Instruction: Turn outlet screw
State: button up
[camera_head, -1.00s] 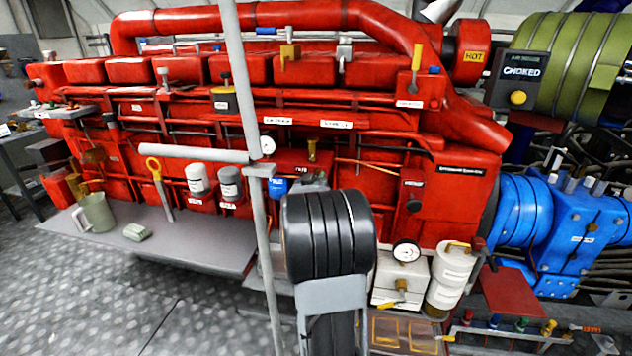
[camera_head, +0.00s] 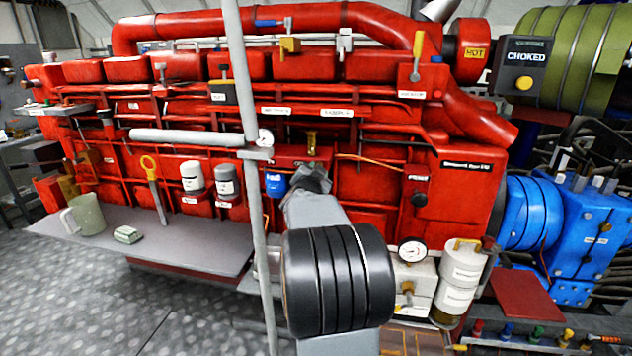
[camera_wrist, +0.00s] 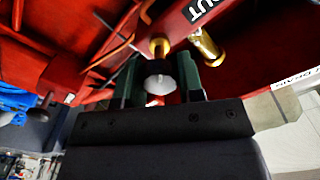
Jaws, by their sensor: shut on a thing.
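In the wrist view, a small pale round screw head (camera_wrist: 160,85) with a raised slot-like bar sits between the two green fingers of my gripper (camera_wrist: 160,90). I take it as the outlet screw. A brass fitting (camera_wrist: 158,47) stands just beyond it on the red engine, beside a label ending in "OUT" (camera_wrist: 207,9). The fingers are closed around the screw head. In the head view, my gripper (camera_head: 312,180) is against the red engine's (camera_head: 350,190) middle, below a brass fitting (camera_head: 311,140). The screw is hidden there behind my gripper and arm.
A second brass fitting (camera_wrist: 207,47) is close to the right finger. An orange cable (camera_wrist: 112,52) runs at left. In the head view, a blue filter (camera_head: 276,185) is left of my gripper, and a grey pole (camera_head: 247,120) stands in front of the engine. A pressure gauge (camera_head: 411,251) is at right.

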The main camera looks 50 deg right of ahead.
jog(key=shift+m+b, duration=0.85)
jog(key=shift+m, duration=0.85)
jog(key=o, duration=0.9)
jog(key=shift+r, duration=0.1)
notch_tip(320, 180, up, 4)
jog(key=shift+f+p, duration=0.1)
jog(key=shift+p, duration=1)
jog(key=shift+s+a+r+p, duration=0.9)
jog(key=shift+s+a+r, duration=0.6)
jog(key=shift+s, duration=0.3)
jog(key=shift+s+a+r+p, duration=0.95)
jog(key=shift+s+a+r, duration=0.55)
jog(key=shift+s, duration=0.25)
jog(key=shift+s+a+r+p, duration=0.9)
jog(key=shift+s+a+r, duration=0.6)
jog(key=shift+s, duration=0.3)
